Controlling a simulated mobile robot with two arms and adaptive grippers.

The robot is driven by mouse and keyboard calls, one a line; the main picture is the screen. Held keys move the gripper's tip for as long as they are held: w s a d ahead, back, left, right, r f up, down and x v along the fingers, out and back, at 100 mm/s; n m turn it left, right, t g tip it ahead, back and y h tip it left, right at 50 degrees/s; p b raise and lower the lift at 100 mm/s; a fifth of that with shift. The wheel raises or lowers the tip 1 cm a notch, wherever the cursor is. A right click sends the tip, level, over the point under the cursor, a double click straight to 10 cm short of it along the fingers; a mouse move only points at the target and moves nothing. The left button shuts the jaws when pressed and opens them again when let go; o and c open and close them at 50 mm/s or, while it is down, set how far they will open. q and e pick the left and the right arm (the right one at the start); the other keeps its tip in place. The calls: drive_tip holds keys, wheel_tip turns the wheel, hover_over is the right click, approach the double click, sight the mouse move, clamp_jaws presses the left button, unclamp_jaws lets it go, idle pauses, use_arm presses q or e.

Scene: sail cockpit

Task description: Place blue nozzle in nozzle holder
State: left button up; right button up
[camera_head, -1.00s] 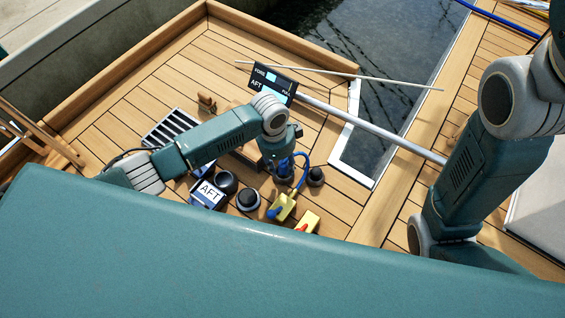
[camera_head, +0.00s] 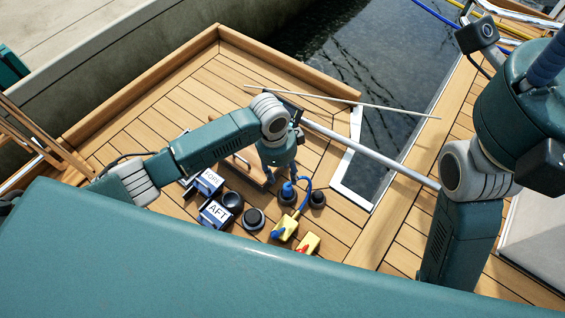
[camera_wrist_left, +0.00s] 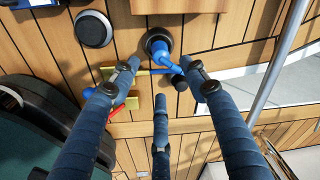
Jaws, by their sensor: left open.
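The blue nozzle (camera_head: 288,188) stands upright in a dark round holder (camera_head: 285,198) on the wooden deck. A blue hose runs from it to a yellow block (camera_head: 284,229). In the left wrist view the nozzle (camera_wrist_left: 160,48) sits inside the holder's dark ring (camera_wrist_left: 151,35), beyond my fingers. My left gripper (camera_head: 279,165) is open and empty, above and just left of the nozzle, apart from it. Its spread fingers show in the left wrist view (camera_wrist_left: 160,88). My right arm is at the right; part of its hand seems to show at the edge, its fingers unclear.
Dark round cups (camera_head: 253,218) stand nearby, with a small one (camera_head: 317,199) right of the nozzle. The FORE box (camera_head: 208,182) and AFT box (camera_head: 216,214) are at left. A yellow-red block (camera_head: 307,243) lies in front. A grey pole (camera_head: 370,156) crosses toward the water.

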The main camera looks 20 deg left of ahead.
use_arm(q)
drive_tip(key=shift+a+r+p, duration=0.1)
drive_tip(key=shift+r+p, duration=0.2)
drive_tip(key=shift+r, duration=0.65)
